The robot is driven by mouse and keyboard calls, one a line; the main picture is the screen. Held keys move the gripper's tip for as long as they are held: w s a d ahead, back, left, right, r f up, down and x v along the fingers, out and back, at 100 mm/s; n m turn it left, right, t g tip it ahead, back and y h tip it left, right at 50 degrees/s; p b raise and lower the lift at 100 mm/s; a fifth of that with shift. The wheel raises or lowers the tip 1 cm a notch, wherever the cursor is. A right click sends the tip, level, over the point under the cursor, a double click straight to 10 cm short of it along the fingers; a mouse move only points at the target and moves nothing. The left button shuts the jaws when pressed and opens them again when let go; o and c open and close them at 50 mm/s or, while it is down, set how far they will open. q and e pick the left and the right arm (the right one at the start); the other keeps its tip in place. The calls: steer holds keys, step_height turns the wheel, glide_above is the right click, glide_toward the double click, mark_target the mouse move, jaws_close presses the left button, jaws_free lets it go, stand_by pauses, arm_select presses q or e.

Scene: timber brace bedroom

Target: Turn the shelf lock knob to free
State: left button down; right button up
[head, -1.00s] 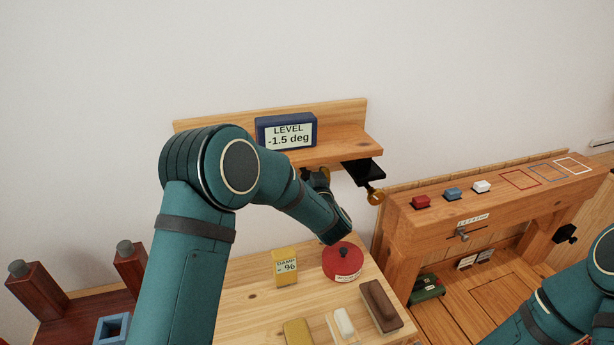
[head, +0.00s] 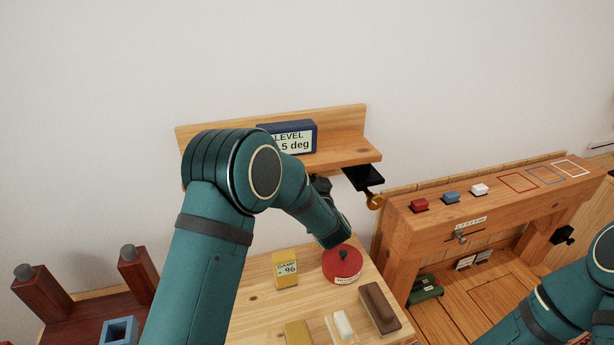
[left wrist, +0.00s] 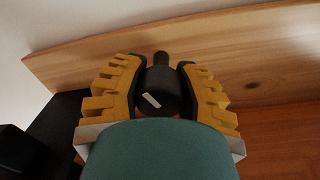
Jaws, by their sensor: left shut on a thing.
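The wooden shelf (head: 350,150) is fixed on the wall, with a blue level display (head: 303,138) on it. My arm covers part of the display, and "5 deg" can be read. In the left wrist view the dark round lock knob (left wrist: 165,84) has a short white mark, slanted, and a thin stub beyond it. My left gripper (left wrist: 160,72) has its yellow, black-padded fingers shut on the knob, one on each side. In the head view the knob is hidden behind my left arm. My right gripper is out of view.
A black bracket with a brass screw (head: 374,201) hangs under the shelf's right end. Below stand a yellow damp meter (head: 286,268), a red round tin (head: 342,264) and a brown block (head: 380,307). A wooden bench (head: 440,210) with coloured buttons stands right.

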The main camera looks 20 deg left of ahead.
arm_select(q)
steer(key=m+p, duration=0.2)
steer(key=m, duration=0.1)
steer(key=shift+d+r+m+p, duration=0.1)
steer(key=shift+r+m+p, duration=0.05)
steer(key=shift+m+p, duration=0.2)
steer(key=m+p, duration=0.2)
steer(key=m, duration=0.1)
steer(key=shift+m, duration=0.35)
steer(key=m+p, duration=0.2)
steer(key=m, duration=0.1)
steer(key=shift+m+g+p, duration=0.3)
steer(key=shift+m+p, duration=0.45)
steer(key=shift+m, duration=0.35)
steer(key=shift+f, duration=0.2)
steer(key=c, duration=0.6)
jaws_free()
steer(key=shift+o, duration=0.2)
